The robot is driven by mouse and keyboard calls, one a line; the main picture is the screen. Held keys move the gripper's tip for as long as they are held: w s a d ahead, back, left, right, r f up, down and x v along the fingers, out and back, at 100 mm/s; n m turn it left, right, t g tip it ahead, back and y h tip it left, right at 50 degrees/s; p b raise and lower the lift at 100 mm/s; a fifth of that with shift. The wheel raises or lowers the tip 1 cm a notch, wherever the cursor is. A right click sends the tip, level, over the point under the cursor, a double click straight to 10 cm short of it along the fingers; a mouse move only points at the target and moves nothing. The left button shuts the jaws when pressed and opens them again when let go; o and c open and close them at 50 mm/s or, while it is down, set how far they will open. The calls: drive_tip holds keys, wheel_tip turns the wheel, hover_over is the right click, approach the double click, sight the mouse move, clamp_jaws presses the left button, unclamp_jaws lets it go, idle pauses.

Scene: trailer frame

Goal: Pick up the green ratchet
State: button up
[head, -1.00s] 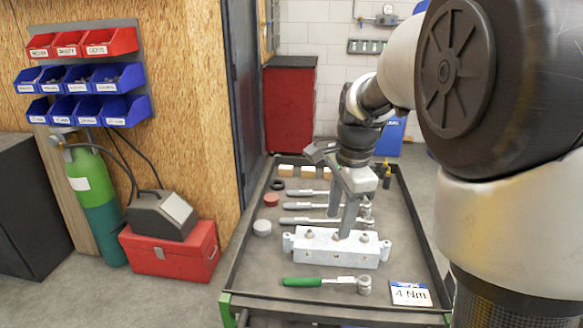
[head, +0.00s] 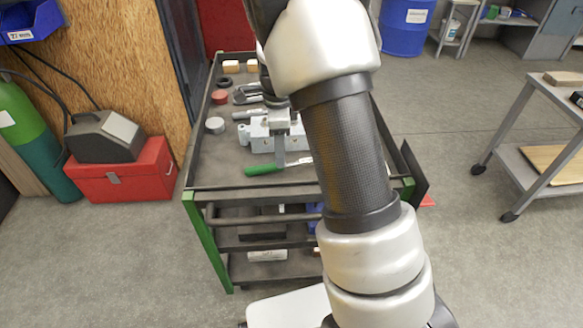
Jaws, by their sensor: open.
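The green ratchet (head: 264,169) lies on the top tray of the trolley, near its front edge. Its green handle points left and its metal shaft runs right, where my arm hides the head. The jaws are open and hold nothing visible; one finger is hard to make out.
The grey metal block (head: 260,138) sits right behind the ratchet. A white roll (head: 215,125), a red roll (head: 220,97) and a black ring (head: 224,82) lie along the left side. The trolley (head: 232,187) has raised rims. A second cart (head: 545,100) stands right.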

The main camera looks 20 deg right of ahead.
sight(288, 165)
drive_tip(key=f, duration=0.2)
drive_tip(key=f+b, duration=0.1)
drive_tip(key=f, duration=0.2)
drive_tip(key=shift+w+f, duration=0.35)
drive_tip(key=shift+r, duration=0.1)
clamp_jaws()
